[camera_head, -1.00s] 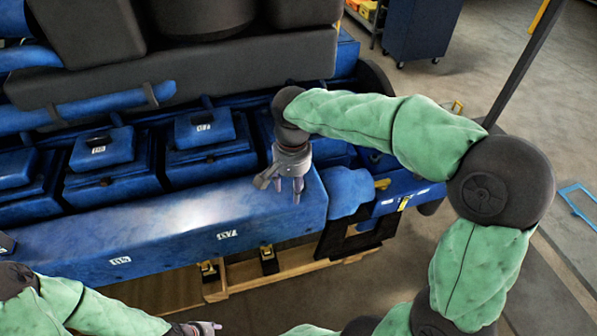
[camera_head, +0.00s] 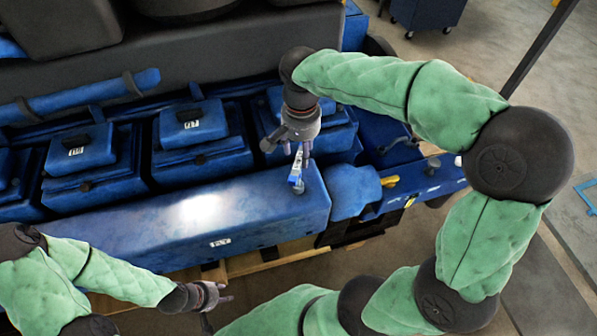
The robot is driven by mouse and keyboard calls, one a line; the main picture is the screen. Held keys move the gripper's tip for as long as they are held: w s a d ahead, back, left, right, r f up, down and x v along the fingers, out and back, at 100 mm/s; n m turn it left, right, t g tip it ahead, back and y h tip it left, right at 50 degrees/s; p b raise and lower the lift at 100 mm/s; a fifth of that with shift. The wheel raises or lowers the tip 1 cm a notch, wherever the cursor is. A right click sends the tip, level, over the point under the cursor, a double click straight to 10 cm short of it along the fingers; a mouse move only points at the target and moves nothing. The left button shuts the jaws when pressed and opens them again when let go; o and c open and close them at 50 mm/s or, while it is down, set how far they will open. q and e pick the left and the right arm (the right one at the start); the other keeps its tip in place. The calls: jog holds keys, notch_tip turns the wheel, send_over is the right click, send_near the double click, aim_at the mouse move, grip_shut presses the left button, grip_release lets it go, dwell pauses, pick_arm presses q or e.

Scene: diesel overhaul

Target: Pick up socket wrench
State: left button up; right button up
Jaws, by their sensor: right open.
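My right gripper (camera_head: 300,158) points down over the right end of the long blue engine cover (camera_head: 255,212). Its fingers are apart. A small blue and white piece with a dark lower end (camera_head: 296,178) shows at the fingertips; I cannot tell whether it touches them or what it is. A thin metallic tool (camera_head: 397,144), possibly the socket wrench, lies on the blue surface to the right of my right gripper; it is too small to be sure. My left gripper (camera_head: 218,306) is low in front of the engine, with its fingers apart and nothing visible between them.
Blue lidded engine blocks (camera_head: 193,125) stand in a row behind the long cover. A yellow part (camera_head: 390,181) sits at the engine's right end. A wooden pallet (camera_head: 270,256) lies below.

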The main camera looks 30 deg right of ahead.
aim_at(300, 161)
jog(key=shift+s+a+f, duration=0.15)
jog(key=shift+s+f, duration=0.05)
jog(key=shift+f, duration=0.75)
jog(key=shift+w+f, duration=0.25)
jog(key=shift+f, duration=0.35)
notch_tip(300, 161, down, 4)
jog(key=shift+p, duration=0.3)
jog(key=shift+w+f, duration=0.1)
jog(key=shift+f, duration=0.2)
grip_shut()
